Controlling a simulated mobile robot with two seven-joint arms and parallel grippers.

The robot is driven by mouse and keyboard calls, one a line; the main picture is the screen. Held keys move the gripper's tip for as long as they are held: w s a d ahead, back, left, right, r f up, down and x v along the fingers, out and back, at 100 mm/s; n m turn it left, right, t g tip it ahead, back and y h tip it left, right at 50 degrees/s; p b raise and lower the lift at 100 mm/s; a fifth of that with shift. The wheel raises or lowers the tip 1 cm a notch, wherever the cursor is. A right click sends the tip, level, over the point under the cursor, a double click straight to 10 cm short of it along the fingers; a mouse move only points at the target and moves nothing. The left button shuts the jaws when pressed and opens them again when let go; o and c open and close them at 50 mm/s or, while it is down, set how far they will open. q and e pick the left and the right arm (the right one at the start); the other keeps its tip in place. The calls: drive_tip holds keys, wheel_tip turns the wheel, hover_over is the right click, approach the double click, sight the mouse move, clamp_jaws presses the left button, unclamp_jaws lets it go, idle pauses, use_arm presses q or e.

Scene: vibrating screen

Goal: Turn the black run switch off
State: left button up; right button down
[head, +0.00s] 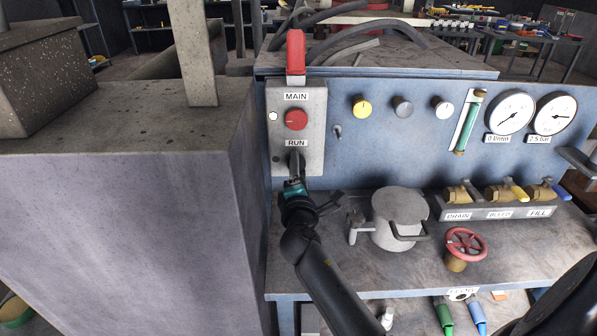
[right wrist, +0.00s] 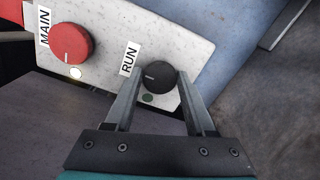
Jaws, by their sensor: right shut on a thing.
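The black run switch (right wrist: 159,77) is a round knob below the RUN label (right wrist: 130,58) on a pale switch plate. A short white mark on it points toward the left of the right wrist view. My right gripper (head: 295,168) reaches up to it from below in the head view and mostly hides it there. In the right wrist view the two fingers of my right gripper (right wrist: 158,82) are on either side of the knob, shut on it. A small dark greenish lamp (right wrist: 148,98) is beside the knob. My left gripper is not in view.
The red MAIN knob (head: 295,119) is just above, with a white lamp (head: 273,116) beside it. A red lever (head: 296,52) stands above the plate. A grey pot (head: 399,219) with handles is right of my arm. A large grey block (head: 120,200) is on the left.

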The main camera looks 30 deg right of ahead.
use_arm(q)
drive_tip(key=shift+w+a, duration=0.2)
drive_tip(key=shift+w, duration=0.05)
use_arm(e)
drive_tip(key=shift+c, duration=1.2)
unclamp_jaws()
drive_tip(key=shift+s, duration=0.1)
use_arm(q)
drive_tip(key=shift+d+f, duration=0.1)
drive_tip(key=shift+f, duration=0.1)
use_arm(e)
drive_tip(key=v, duration=1.5)
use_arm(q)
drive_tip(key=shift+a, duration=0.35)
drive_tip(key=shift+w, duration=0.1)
